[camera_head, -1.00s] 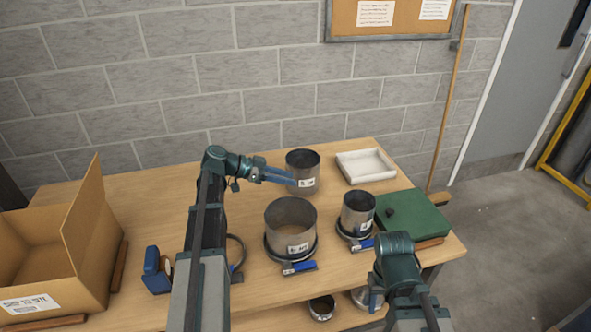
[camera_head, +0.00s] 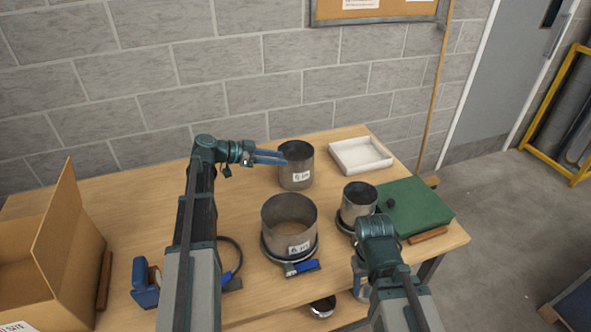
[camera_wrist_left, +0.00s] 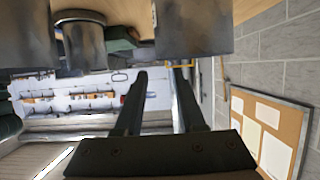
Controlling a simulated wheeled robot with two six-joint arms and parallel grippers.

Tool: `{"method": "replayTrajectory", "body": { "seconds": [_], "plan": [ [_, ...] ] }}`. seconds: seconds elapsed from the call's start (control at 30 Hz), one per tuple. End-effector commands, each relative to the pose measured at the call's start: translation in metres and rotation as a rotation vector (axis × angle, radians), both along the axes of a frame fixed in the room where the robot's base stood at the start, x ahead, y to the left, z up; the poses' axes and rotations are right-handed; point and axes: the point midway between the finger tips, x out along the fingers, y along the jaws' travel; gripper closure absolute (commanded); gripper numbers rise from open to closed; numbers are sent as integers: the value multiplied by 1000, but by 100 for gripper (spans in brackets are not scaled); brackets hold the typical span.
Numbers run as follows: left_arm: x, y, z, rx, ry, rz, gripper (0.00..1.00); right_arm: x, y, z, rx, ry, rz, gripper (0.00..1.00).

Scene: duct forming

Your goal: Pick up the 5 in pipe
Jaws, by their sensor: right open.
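Three grey metal pipes stand upright on the table. The back one (camera_head: 296,166) has a white label that seems to read 5 in. A wider pipe (camera_head: 289,222) stands in front, and a smaller one (camera_head: 358,202) to the right. My left gripper (camera_head: 285,157) points right, its two blue fingers apart at the upper left side of the back pipe; contact cannot be told. In the left wrist view the fingers (camera_wrist_left: 160,75) are apart with nothing between them, and a pipe (camera_wrist_left: 195,28) is close above. My right gripper (camera_head: 362,275) is low at the front right, its fingers mostly hidden.
A white tray (camera_head: 361,154) lies right of the back pipe. A green case (camera_head: 418,207) is at the table's right. A blue tape dispenser (camera_head: 145,283) and a cardboard box (camera_head: 72,240) are at the left. Clamp rings surround the two front pipes' bases. The wall is behind.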

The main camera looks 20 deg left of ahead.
Motion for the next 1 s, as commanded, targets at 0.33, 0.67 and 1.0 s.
{"method": "replayTrajectory", "body": {
  "seconds": [0.33,0.67,1.0],
  "plan": [
    [13,-19,-10,-1,1,0,61,0,0,-9,0,0,0,50],
    [23,-37,-21,0,0,-1,61,0,0,-21,0,0,0,50],
    [38,-60,-30,-1,1,0,61,0,0,-30,0,0,0,50]
  ]
}}
